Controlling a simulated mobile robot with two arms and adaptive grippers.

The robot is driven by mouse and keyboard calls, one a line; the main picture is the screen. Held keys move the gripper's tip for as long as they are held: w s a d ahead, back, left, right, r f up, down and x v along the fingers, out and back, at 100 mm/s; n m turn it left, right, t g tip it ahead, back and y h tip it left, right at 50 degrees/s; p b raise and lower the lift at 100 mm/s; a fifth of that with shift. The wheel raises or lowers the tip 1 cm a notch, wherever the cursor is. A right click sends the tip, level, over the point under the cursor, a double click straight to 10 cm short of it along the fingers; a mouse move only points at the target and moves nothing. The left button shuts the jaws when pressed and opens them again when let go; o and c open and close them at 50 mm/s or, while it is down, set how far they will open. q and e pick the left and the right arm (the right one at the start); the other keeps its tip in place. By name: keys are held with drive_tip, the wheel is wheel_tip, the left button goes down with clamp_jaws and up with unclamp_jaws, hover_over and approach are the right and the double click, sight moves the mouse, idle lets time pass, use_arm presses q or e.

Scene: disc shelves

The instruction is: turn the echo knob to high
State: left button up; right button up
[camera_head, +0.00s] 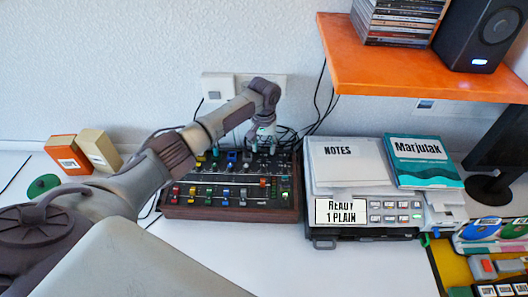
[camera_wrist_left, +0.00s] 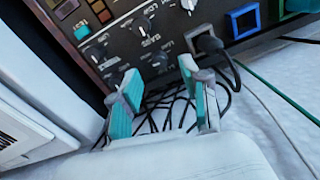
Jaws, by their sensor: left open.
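The dark mixer panel (camera_head: 230,205) with wooden sides sits on the white table, covered in coloured buttons, sliders and knobs. My left gripper (camera_head: 262,140) is over its back right edge and hides part of the panel there. In the left wrist view the teal fingertips of this gripper (camera_wrist_left: 160,82) are apart, with nothing between them. Black knobs with white marks, one at the left (camera_wrist_left: 96,53) and one higher up (camera_wrist_left: 142,25), lie just beyond the fingertips. Their labels are too small to read, so I cannot tell which is the echo knob. My right gripper is out of view.
Black cables (camera_wrist_left: 165,108) bunch behind the panel, and a plug (camera_wrist_left: 208,43) stands close to one finger. A printer-like machine (camera_head: 365,232) with notes and a teal book (camera_head: 425,160) is at the right. An orange shelf (camera_head: 420,80) overhangs the back right.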

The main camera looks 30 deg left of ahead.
sight(264, 155)
use_arm(q)
wheel_tip(264, 155, up, 8)
drive_tip(key=shift+r, duration=0.25)
idle(0.5)
